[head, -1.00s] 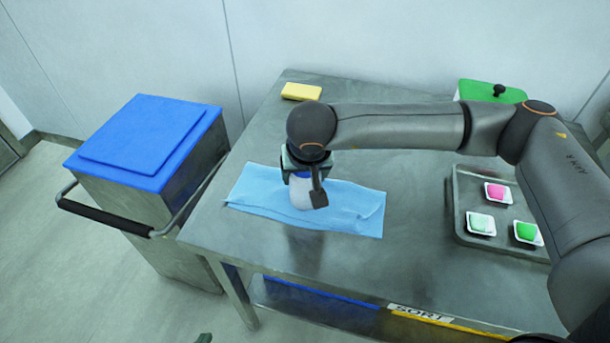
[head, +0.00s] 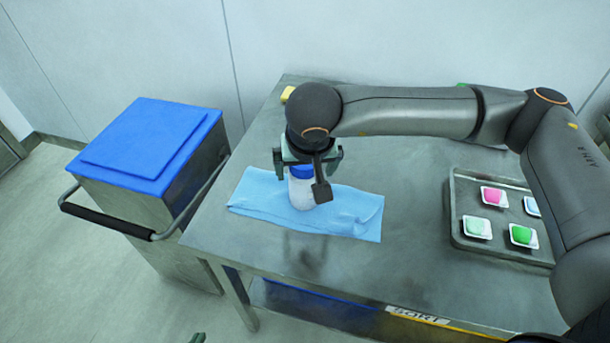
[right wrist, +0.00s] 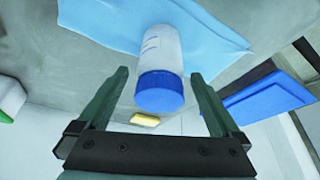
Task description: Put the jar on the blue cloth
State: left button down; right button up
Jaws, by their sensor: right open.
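The jar (head: 302,193), white with a blue lid, stands upright on the blue cloth (head: 352,212). In the right wrist view the jar (right wrist: 161,52) shows with its lid toward me and the cloth (right wrist: 95,18) under it. My right gripper (head: 307,163) is open just above the jar. Its fingers (right wrist: 159,75) are spread to either side of the lid, with visible gaps. Of my left gripper (head: 198,338) only a small green tip shows at the bottom edge of the head view; its jaws are out of sight.
A metal tray (head: 462,238) with several small coloured pods lies to the right on the table (head: 390,262). A yellow block (head: 287,93) and a green object (head: 463,86) are partly hidden behind my right arm. A blue-lidded cart (head: 145,145) stands left of the table.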

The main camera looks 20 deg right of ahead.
jog(key=v, duration=0.6)
jog(key=shift+r, duration=0.1)
jog(key=shift+s+r, duration=0.2)
jog(key=shift+r, duration=0.2)
jog(key=shift+s+a, duration=0.1)
